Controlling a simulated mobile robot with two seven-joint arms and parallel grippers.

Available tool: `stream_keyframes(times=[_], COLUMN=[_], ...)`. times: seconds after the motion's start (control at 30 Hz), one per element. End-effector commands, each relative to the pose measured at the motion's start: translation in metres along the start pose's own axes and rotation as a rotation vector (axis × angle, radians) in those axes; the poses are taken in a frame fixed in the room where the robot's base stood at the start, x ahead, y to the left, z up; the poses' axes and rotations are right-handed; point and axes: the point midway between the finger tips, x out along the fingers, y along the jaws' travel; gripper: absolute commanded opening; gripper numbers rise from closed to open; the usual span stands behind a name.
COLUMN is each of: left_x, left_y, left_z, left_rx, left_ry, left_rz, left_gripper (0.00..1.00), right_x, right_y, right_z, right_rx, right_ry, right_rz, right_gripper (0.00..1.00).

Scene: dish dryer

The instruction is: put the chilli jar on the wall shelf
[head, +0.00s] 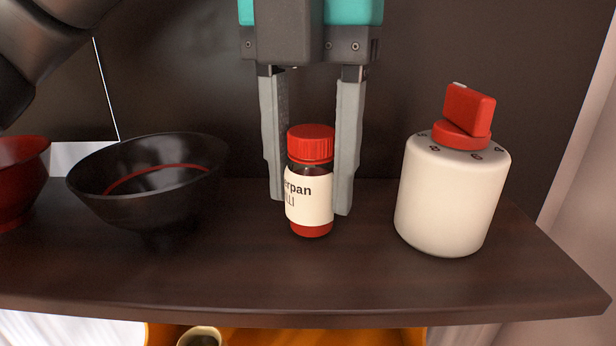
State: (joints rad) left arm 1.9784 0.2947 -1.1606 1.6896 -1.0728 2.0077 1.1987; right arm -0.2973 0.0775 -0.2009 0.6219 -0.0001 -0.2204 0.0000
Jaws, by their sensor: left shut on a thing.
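The chilli jar (309,200) has a red lid, a cream label and red contents. It stands upright on the dark wooden wall shelf (300,285), or just at its surface, between the black bowl and the white timer. My left gripper (310,205) points straight down with one finger on each side of the jar and is shut on it. The jar's base appears to meet the shelf board; I cannot tell whether it bears weight there. My right gripper is not in view.
A black bowl (150,215) with a red line inside stands to the left, and a red bowl (20,180) is at the left edge. A white timer (452,200) with a red knob stands close on the right. The shelf's front strip is clear. A cup (199,337) shows below.

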Motion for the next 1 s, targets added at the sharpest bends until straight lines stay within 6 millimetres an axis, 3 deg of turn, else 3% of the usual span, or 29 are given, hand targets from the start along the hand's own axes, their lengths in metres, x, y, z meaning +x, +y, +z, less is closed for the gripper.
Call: stream_keyframes(times=[0.27,0.3,0.53,0.83,1.0], left_x=[0.004,0.003,0.003,0.001,-0.015], left_y=[0.000,0.000,0.000,0.000,0.000], left_z=[0.000,0.000,0.000,0.000,0.000], left_rx=[0.001,0.001,0.000,0.001,-0.002], left_ry=[-0.001,0.000,0.000,-0.001,-0.003], left_rz=[0.000,0.000,0.000,0.000,0.001], left_gripper=[0.00,0.55,0.80,0.80,0.80], right_x=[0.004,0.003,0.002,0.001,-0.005], right_y=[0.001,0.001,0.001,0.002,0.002], right_z=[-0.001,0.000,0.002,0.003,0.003], right_rx=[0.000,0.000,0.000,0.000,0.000], right_ry=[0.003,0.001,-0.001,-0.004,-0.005], right_rz=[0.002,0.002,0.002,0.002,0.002], right_gripper=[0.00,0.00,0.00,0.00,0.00])
